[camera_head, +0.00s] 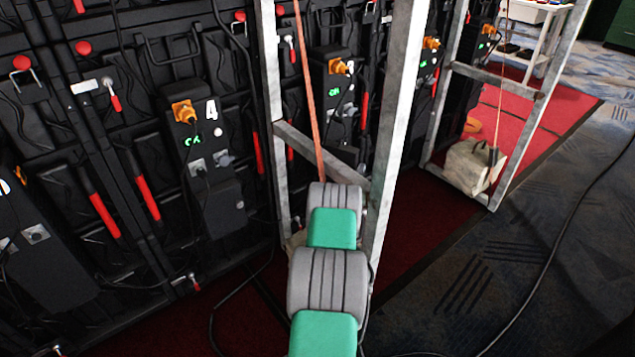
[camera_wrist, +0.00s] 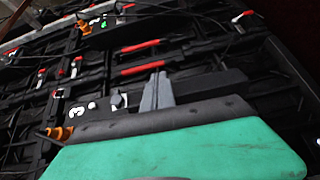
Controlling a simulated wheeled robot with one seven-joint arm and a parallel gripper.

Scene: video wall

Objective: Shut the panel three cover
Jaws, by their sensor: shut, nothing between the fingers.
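The panel three box (camera_head: 333,82) is black, with an orange connector (camera_head: 338,66) on top and green lit marks below. In the wrist view a white 3 (camera_wrist: 76,112) marks the panel, beside an orange connector (camera_wrist: 60,133) and a small grey fitting (camera_wrist: 118,101). I cannot tell whether that fitting is the cover, or whether the cover is open. My gripper (camera_wrist: 158,80) has its grey fingers together and empty, in front of the dark panel just right of the fitting. Contact is unclear. In the head view my arm hides the gripper.
A pale metal frame (camera_head: 397,110) stands close around my arm. Panel four (camera_head: 205,150) is on the left. A black cable (camera_head: 545,260) lies on the carpet, which is mostly clear at right.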

